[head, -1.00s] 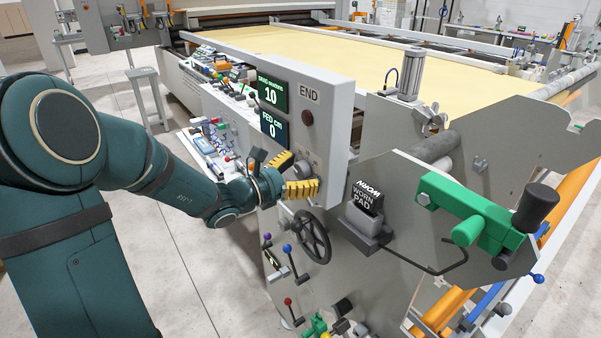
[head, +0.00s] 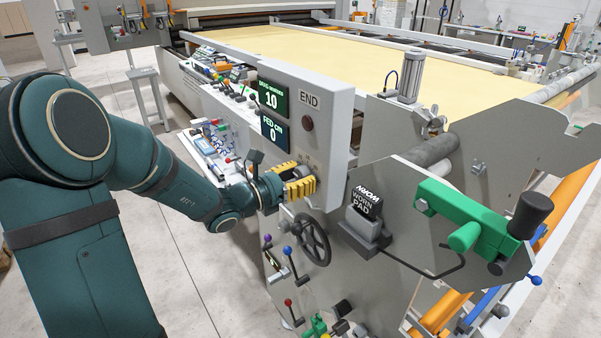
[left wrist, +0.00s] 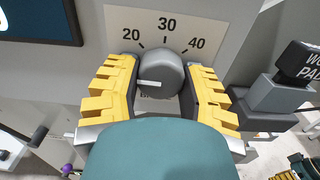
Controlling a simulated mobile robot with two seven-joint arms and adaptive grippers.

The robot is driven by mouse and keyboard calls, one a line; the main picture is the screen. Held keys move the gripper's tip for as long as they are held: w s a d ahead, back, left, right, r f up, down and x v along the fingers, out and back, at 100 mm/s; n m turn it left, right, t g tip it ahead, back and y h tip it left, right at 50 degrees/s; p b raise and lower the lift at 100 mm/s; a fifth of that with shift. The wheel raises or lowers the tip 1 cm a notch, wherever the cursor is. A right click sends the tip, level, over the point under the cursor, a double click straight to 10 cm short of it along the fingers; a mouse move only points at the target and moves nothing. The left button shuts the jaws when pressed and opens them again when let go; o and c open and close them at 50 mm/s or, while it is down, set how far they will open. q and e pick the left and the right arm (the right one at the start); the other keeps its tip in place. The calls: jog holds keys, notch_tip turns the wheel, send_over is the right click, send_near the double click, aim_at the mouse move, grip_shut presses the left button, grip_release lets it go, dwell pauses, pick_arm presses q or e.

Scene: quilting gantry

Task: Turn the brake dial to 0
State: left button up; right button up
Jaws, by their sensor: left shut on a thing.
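The brake dial (left wrist: 162,70) is a round grey knob on a pale scale plate (left wrist: 117,20) in the left wrist view. Numbers 20, 30 and 40 show above it; the lower part of the scale is hidden. Its white mark points left, below the 20. My left gripper (head: 301,182) has its yellow ridged fingers on both sides of the dial, shut on it. In the head view the fingers largely cover the dial at the panel's lower part. The upper display (head: 272,97) reads 10 and the lower one (head: 275,131) reads 0. My right gripper is not in view.
A black handwheel (head: 313,240) and levers with coloured knobs lie just below my gripper. A block marked WORN PAD (head: 367,202) sits to the right. A red-brown button (head: 308,123) and an END label (head: 309,99) are above. Open floor lies left.

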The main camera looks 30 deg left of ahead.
pick_arm(q)
jog(key=shift+r+n+p, duration=0.15)
jog(key=shift+n+p, duration=0.5)
jog(key=shift+n, duration=0.25)
jog(key=shift+n+p, duration=0.4)
jog(key=shift+n, duration=0.1)
jog(key=n+p, duration=0.3)
jog(key=shift+d, duration=0.1)
jog(key=shift+n+p, duration=1.35)
jog(key=shift+n, duration=0.45)
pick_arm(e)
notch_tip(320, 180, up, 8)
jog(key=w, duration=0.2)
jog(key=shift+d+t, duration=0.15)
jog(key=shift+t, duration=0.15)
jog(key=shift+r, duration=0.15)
pick_arm(q)
jog(key=o, duration=1.2)
jog(key=shift+s, duration=0.1)
